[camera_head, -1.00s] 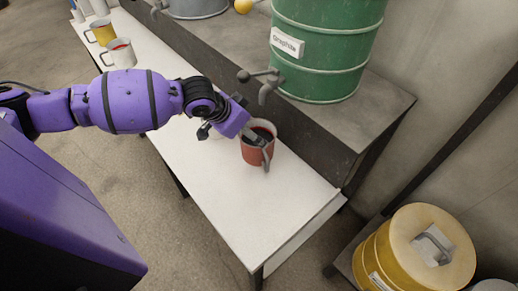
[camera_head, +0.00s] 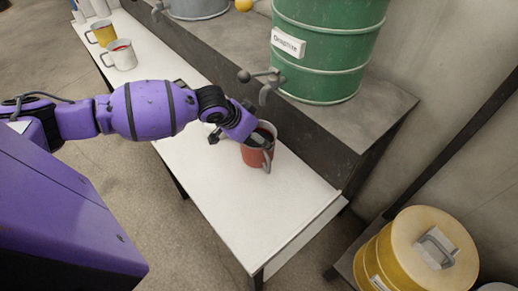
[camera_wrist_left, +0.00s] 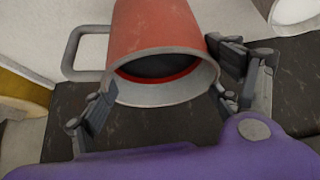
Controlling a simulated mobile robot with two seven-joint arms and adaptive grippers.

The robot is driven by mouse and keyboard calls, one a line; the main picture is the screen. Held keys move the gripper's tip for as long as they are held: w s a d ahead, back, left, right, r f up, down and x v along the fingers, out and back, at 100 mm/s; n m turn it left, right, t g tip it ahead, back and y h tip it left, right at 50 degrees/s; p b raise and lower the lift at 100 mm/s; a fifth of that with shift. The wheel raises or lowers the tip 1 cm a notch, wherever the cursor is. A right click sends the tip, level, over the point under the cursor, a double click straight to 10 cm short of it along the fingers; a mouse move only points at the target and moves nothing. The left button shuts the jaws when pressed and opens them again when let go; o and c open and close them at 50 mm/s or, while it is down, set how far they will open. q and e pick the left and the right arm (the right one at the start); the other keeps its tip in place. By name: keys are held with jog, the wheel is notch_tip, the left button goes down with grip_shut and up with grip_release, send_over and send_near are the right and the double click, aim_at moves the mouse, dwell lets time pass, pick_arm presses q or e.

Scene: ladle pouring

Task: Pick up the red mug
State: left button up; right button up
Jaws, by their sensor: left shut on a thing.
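My right gripper is out of view.
A green barrel (camera_head: 325,60) with a tap (camera_head: 262,82) stands on a grey ledge behind the bench (camera_head: 220,190). A white mug (camera_head: 122,58) and a yellow mug (camera_head: 101,36) stand at the far left. A yellow drum (camera_head: 380,250) is at lower right. The near bench end is clear.

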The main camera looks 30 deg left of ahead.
pick_arm(q)
jog(key=shift+s+f, duration=0.15)
jog(key=shift+f, duration=0.05)
jog(key=c, duration=0.8)
jog(key=shift+r, duration=0.2)
